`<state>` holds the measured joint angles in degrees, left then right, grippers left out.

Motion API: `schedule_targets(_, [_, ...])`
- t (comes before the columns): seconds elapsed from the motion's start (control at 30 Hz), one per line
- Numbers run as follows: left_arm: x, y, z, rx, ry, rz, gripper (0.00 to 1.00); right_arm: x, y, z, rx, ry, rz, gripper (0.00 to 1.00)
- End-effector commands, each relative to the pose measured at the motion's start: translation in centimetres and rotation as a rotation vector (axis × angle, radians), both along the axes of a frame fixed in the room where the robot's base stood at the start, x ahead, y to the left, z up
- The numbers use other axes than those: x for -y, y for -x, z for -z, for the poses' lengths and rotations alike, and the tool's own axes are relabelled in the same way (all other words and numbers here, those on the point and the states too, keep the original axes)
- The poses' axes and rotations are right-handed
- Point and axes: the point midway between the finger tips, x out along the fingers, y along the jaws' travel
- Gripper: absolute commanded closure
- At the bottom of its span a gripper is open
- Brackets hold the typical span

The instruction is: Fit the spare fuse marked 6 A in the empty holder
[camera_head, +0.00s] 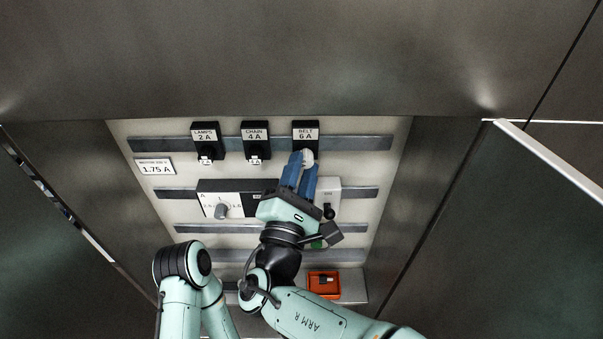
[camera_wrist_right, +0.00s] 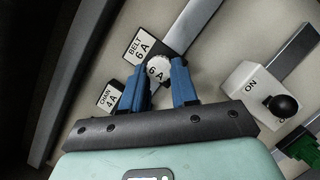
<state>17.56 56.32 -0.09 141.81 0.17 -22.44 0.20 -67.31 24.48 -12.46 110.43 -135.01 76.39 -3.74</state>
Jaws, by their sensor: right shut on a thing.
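The holder labelled BELT 6 A (camera_head: 305,131) is at the top right of the panel's row of holders; its label also shows in the right wrist view (camera_wrist_right: 140,46). My right gripper (camera_head: 304,160) is shut on a pale round fuse (camera_head: 308,157), at the lower end of this holder. In the right wrist view the fuse (camera_wrist_right: 157,68) reads 6 A and sits between the blue fingertips (camera_wrist_right: 158,76). The fuse meets or overlaps the holder in both views; I cannot tell whether it is seated. Part of my left arm shows at lower left, but not its gripper.
The LAMPS 2 A holder (camera_head: 207,138) and CHAIN 4 A holder (camera_head: 255,138) stand left of the BELT holder with fuses in them. Below are a knob (camera_head: 222,209) and a black-handled switch (camera_head: 329,211). An orange tray (camera_head: 323,296) sits at the bottom. Cabinet walls flank the panel.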

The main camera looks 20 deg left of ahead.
Motion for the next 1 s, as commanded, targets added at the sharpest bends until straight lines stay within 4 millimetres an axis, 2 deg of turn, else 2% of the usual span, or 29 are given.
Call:
schedule_targets(0.33, [0.0, 0.0, 0.1, 0.000, 0.000, 0.000, 0.57, -0.3, -1.0, 0.0, -0.001, 0.000, 0.001, 1.00])
schedule_targets(0.77, [0.0, 0.0, 0.1, 0.000, 0.000, 0.000, 0.57, -0.3, -1.2, 0.0, 0.000, 0.000, 0.000, 1.00])
schedule_targets(0.8, [0.0, 0.0, 0.1, 0.000, 0.000, 0.000, 0.57, -0.3, -1.2, 0.0, 0.000, 0.000, 0.000, 0.62])
schedule_targets(0.87, [0.0, 0.0, 0.1, 0.000, 0.000, 0.000, 0.57, -0.3, -1.2, 0.0, 0.000, 0.000, 0.000, 0.42])
schedule_targets(1.0, [0.0, 0.0, 0.1, 0.000, 0.000, 0.000, 0.57, -0.3, -1.2, 0.0, 0.000, 0.000, 0.000, 0.42])
